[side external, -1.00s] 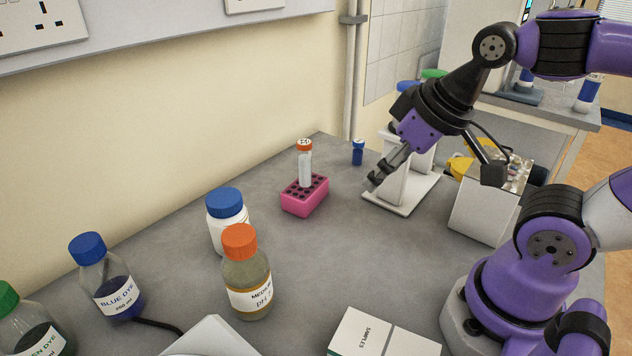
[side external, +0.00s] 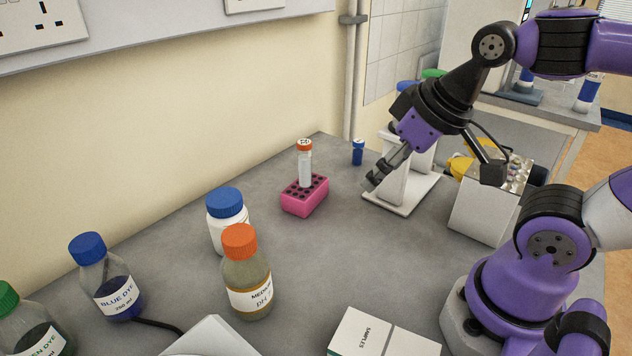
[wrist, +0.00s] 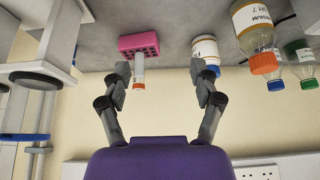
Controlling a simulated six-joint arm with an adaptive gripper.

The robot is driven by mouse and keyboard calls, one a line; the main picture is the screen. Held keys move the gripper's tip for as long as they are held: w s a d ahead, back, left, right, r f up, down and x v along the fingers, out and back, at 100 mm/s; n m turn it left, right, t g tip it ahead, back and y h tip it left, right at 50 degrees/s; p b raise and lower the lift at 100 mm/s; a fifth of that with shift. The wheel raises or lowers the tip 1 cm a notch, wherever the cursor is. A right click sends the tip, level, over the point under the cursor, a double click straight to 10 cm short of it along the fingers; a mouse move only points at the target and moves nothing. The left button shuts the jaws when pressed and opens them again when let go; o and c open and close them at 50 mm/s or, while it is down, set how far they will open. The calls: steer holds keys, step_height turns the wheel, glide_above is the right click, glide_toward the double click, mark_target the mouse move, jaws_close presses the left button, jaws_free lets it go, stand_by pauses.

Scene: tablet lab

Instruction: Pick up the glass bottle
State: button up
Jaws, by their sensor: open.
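A clear bottle (side external: 247,285) with an orange cap, a "MEDIUM" label and amber contents stands upright on the grey bench, front centre in the side view. It shows upside down at the upper right of the wrist view (wrist: 249,18). A blue-dye bottle (side external: 117,285) with a blue cap and a green-dye bottle (side external: 35,325) with a green cap also look like glass, at the lower left. My gripper (side external: 374,180) is open and empty, above the bench near a white stand and well apart from these bottles. Its two fingers (wrist: 160,72) are spread in the wrist view.
A white bottle (side external: 227,226) with a blue cap stands just behind the medium bottle. A pink rack (side external: 305,198) holds an orange-capped tube (side external: 305,168). A white stand (side external: 408,195), a small blue vial (side external: 358,153) and a samples box (side external: 372,335) are nearby. Bench between rack and samples box is clear.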

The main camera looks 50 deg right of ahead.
stand_by(0.4)
steer(key=n+g+y, duration=0.1)
steer(key=n+y, duration=0.1)
steer(key=n, duration=0.3)
glide_above(243, 235)
steer(key=s+d, duration=0.1)
steer(key=s, duration=0.1)
steer(key=shift+d, duration=0.2)
steer(key=shift+g, duration=0.3)
steer(key=x, duration=0.5)
steer(key=shift+a+r, duration=0.1)
steer(key=shift+a, duration=0.1)
steer(key=x, duration=0.5)
steer(key=shift+f, duration=0.4)
steer(key=c, duration=1.3)
